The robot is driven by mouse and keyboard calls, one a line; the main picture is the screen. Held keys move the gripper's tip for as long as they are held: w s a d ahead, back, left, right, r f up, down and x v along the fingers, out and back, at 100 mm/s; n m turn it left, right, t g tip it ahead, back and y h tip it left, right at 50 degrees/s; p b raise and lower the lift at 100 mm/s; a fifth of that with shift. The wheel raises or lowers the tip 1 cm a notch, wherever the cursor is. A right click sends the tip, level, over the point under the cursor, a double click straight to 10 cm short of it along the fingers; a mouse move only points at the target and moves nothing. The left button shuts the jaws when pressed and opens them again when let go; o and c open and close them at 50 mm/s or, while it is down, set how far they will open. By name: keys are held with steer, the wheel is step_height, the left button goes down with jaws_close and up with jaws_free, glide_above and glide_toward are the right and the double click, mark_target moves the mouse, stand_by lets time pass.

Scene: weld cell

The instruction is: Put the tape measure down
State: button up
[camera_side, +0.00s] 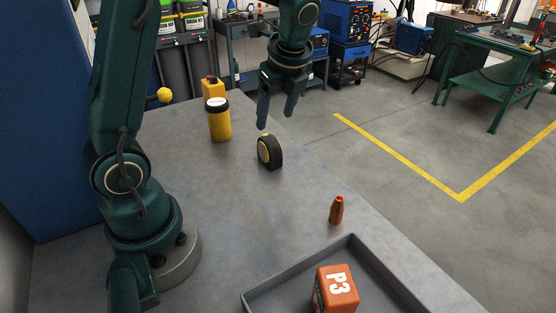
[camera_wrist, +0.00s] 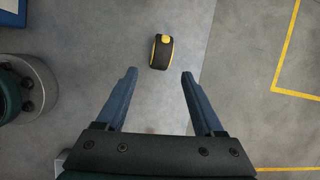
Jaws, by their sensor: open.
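The black and yellow tape measure (camera_side: 270,151) stands on the grey table, below my gripper (camera_side: 277,113) in the side view. My gripper is open and empty, its two blue fingers pointing down above the tape measure with a gap between. In the wrist view the tape measure (camera_wrist: 162,52) lies beyond the fingertips of my gripper (camera_wrist: 159,73), roughly centred between them. Nothing touches the tape measure except the table.
A yellow canister with a dark lid (camera_side: 219,121) and a yellow bottle (camera_side: 212,88) stand behind, to the left. A copper-coloured nozzle (camera_side: 337,210) stands toward the front right. A dark tray (camera_side: 379,271) holds an orange P3 block (camera_side: 336,289). The table's right edge is near the tape measure.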

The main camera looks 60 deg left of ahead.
steer(key=s+d+r+n+t+h, duration=0.2)
steer(key=s+d+n+t+h, duration=0.2)
steer(key=s+d+n, duration=0.8)
steer(key=n+t, duration=0.1)
steer(key=n, duration=0.3)
steer(key=shift+s+r+n, duration=0.2)
steer(key=shift+r+n, duration=0.2)
